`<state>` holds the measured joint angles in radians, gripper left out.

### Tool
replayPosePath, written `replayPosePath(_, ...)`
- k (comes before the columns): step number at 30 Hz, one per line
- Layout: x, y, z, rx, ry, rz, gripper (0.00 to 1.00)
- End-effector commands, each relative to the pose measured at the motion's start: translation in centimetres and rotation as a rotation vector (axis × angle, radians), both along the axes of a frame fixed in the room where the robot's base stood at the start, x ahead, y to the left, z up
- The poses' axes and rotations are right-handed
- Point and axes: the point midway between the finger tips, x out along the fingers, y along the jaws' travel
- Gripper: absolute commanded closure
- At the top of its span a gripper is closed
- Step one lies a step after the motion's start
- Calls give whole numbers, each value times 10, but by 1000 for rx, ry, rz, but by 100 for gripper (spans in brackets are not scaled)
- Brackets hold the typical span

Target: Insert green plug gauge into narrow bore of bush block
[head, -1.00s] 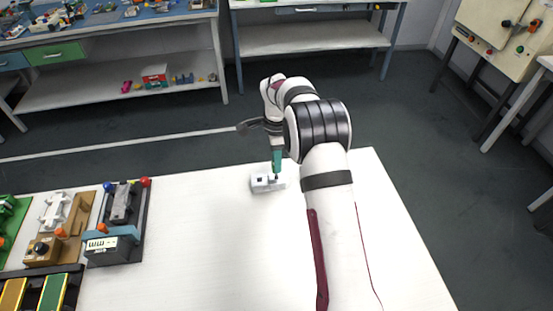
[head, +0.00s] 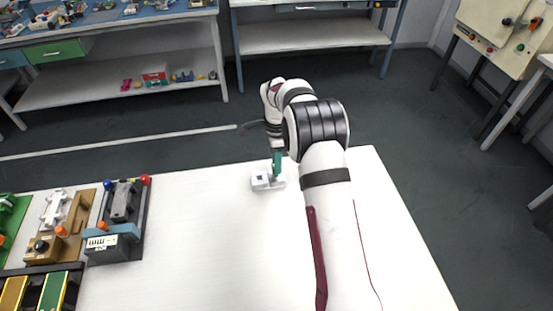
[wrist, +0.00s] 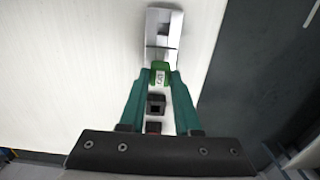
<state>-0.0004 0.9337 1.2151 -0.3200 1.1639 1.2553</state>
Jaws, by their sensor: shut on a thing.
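The green plug gauge (wrist: 160,73) is between my gripper's teal fingertips, a pale marking on its face. My gripper (wrist: 160,80) is shut on it. In the head view, my gripper (head: 277,172) points down at the right part of the pale grey bush block (head: 262,183), close above it. The block has a dark square opening on its left part. In the wrist view, the block (wrist: 155,18) reaches beyond the fingertips, with a dark opening. The gauge's lower end and the bore under it are hidden, so I cannot tell whether or how deep it is in.
The block stands near the far edge of the white table (head: 200,230). The table around it is clear. Coloured fixtures (head: 118,215) stand at the left, apart from the arm. Workbenches stand beyond the table, across the dark floor.

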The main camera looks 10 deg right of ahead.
Motion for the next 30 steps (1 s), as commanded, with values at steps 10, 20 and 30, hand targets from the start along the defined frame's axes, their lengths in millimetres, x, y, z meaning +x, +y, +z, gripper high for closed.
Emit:
replayPosePath(10, 0, 0, -7, 0, 1, 0, 100)
replayPosePath(20, 0, 0, -14, 0, 0, 0, 100)
replayPosePath(30, 0, 0, -19, 1, 0, 0, 58)
